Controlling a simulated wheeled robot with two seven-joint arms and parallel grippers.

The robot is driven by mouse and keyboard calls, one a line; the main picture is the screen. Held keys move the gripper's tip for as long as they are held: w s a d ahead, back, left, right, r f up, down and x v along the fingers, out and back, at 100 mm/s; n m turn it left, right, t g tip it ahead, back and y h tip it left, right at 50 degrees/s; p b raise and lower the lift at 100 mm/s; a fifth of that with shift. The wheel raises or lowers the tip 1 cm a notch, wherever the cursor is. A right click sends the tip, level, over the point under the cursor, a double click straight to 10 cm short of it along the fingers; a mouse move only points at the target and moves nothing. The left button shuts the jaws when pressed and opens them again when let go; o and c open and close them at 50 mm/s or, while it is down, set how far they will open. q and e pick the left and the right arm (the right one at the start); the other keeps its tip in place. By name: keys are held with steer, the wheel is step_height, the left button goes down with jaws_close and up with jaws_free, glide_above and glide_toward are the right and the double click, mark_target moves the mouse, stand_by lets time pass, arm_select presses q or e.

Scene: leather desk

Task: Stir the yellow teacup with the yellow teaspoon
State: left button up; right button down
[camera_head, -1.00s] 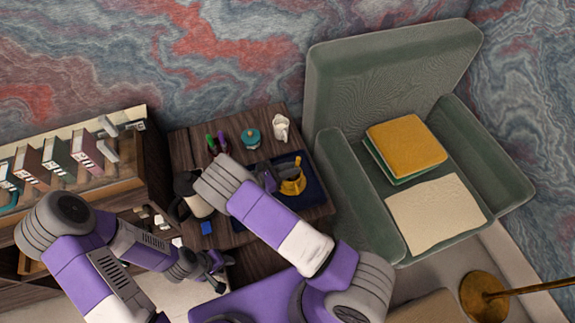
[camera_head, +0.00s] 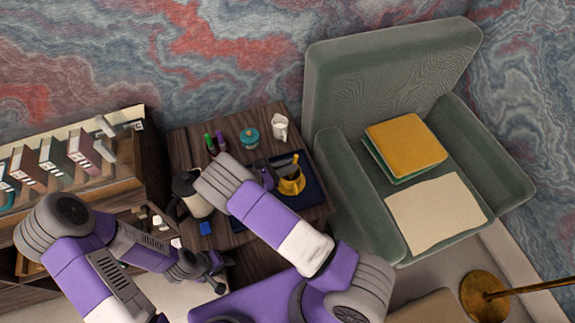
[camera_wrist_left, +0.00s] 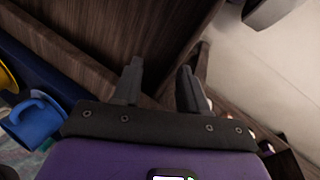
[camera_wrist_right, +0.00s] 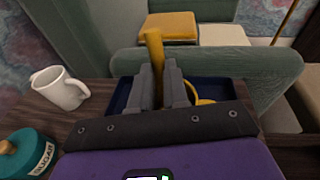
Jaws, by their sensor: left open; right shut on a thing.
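The yellow teacup (camera_head: 291,186) stands on a dark blue tray (camera_head: 312,198) on the side table. The yellow teaspoon (camera_head: 296,159) stands up at the cup, its lower end hidden. My right gripper (camera_head: 270,177) is beside the cup and shut on the spoon. In the right wrist view the spoon handle (camera_wrist_right: 154,48) rises between the fingers (camera_wrist_right: 165,82), with part of the yellow cup (camera_wrist_right: 205,100) behind them. My left gripper (camera_head: 217,277) is open and empty, low in front of the table; its separated fingers also show in the left wrist view (camera_wrist_left: 160,85).
A blue cup (camera_wrist_left: 38,120) shows in the left wrist view. A green armchair (camera_head: 345,190) borders the table on the right.

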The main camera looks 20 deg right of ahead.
arm_select(q)
steer(key=shift+r+p, duration=2.6)
arm_select(e)
steer(key=shift+w+d+r, duration=0.1)
steer(key=shift+d+r, duration=0.1)
steer(key=shift+r, duration=0.95)
steer(key=shift+w+d+r, duration=0.15)
steer(key=shift+d+r, duration=0.1)
steer(key=shift+r, duration=0.9)
steer(key=shift+w+d+r, duration=0.1)
steer(key=shift+d+r, duration=0.1)
steer(key=shift+r, duration=0.95)
steer(key=shift+f, duration=0.1)
arm_select(q)
step_height(320, 180, up, 4)
steer(key=p, duration=0.3)
steer(key=shift+f+p, duration=0.1)
steer(key=shift+p, duration=0.3)
arm_select(e)
step_height(320, 180, up, 5)
steer(key=shift+r, duration=0.1)
